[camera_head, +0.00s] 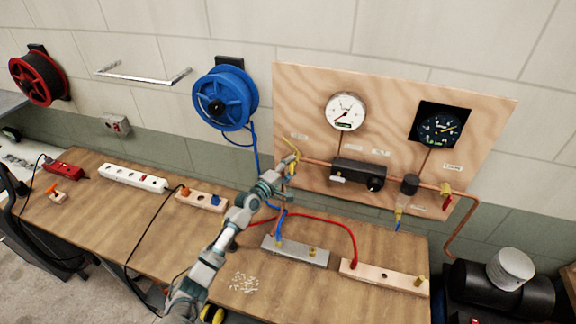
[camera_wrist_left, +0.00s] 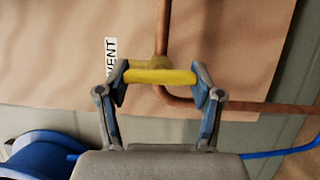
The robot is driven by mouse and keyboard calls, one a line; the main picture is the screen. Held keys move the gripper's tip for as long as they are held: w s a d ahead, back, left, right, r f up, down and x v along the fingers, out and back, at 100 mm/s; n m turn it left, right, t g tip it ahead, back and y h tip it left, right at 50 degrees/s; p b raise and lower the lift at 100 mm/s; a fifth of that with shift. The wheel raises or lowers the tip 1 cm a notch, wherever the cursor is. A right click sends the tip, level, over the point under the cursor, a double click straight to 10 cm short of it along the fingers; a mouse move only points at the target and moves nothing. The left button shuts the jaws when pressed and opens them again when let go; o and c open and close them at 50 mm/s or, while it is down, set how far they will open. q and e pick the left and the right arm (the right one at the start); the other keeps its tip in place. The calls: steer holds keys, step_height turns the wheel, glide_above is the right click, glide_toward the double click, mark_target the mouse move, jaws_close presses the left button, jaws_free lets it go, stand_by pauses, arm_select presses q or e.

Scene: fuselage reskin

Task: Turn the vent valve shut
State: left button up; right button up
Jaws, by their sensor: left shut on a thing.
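The vent valve's yellow lever handle (camera_wrist_left: 160,76) lies across the copper pipe in the left wrist view, beside a label reading "VENT" (camera_wrist_left: 111,62). My left gripper (camera_wrist_left: 163,80) has one finger at each end of the yellow handle and is shut on it. In the head view, my left gripper (camera_head: 288,168) is at the left edge of the plywood panel, at the yellow handle (camera_head: 291,149), which looks tilted there. The gripper partly hides the valve body. My right gripper is not in view.
The plywood panel (camera_head: 385,85) carries two gauges, copper pipe and a red-handled valve (camera_head: 446,202). A blue hose reel (camera_head: 225,98) hangs to the left. Power strips, a grey block (camera_head: 295,251) and red hose lie on the wooden bench (camera_head: 330,295).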

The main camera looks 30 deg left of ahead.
arm_select(q)
steer(key=shift+d+f+m, duration=0.3)
steer(key=shift+d+f, duration=0.05)
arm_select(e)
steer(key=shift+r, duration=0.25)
arm_select(q)
steer(key=shift+f, duration=0.1)
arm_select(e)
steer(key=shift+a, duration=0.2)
arm_select(q)
steer(key=o, duration=1.1)
steer(key=shift+d, duration=0.1)
steer(key=shift+o, duration=0.3)
steer(key=shift+d+r, duration=0.2)
steer(key=shift+r, duration=0.1)
steer(key=s+a, duration=0.1)
steer(key=s, duration=1)
steer(key=shift+s+a, duration=0.25)
steer(key=shift+s, duration=0.1)
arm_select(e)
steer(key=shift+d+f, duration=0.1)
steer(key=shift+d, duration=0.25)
arm_select(q)
steer(key=shift+a, duration=0.2)
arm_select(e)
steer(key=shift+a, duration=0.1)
arm_select(q)
steer(key=shift+a+f, duration=0.1)
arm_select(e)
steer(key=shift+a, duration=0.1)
